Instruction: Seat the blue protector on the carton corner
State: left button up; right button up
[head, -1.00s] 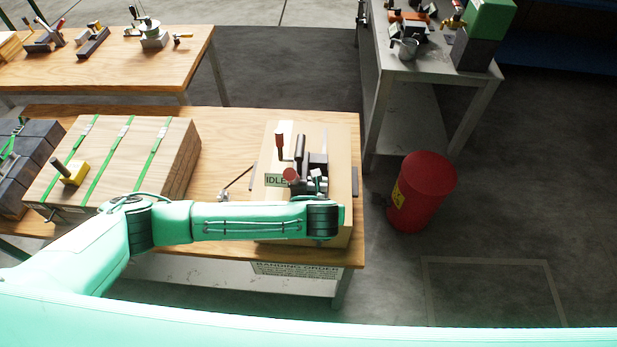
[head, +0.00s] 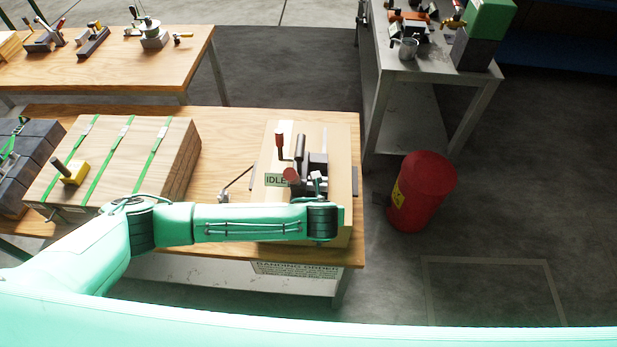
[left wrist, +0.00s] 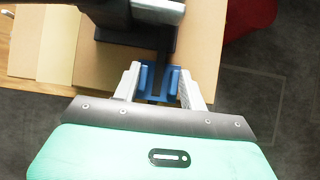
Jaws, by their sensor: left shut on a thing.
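The blue protector (left wrist: 146,80) shows in the left wrist view, between the two fingers of my left gripper (left wrist: 160,82). My left gripper is shut on it. A dark strip lies between the protector's two blue sides. The tan carton (left wrist: 206,48) is directly behind the protector in that view, near its edge; I cannot tell whether they touch. In the head view the carton (head: 338,150) lies on the near bench, and my left arm crosses its near end. That arm hides the protector and the left gripper's fingers there. My right gripper is not in view.
A dark banding tool (head: 300,150) with a red-handled lever and an IDLE sign (head: 276,180) is on the carton. A strapped wooden bundle (head: 110,160) lies left on the bench (head: 225,150). A red bin (head: 425,190) stands on the floor to the right.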

pick_arm(q)
jog(key=shift+s, duration=0.1)
dwell(0.3)
jog(key=shift+f+p, duration=0.1)
jog(key=shift+p, duration=0.3)
jog(key=o, duration=1.2)
jog(key=shift+o, duration=0.3)
jog(key=o, duration=0.6)
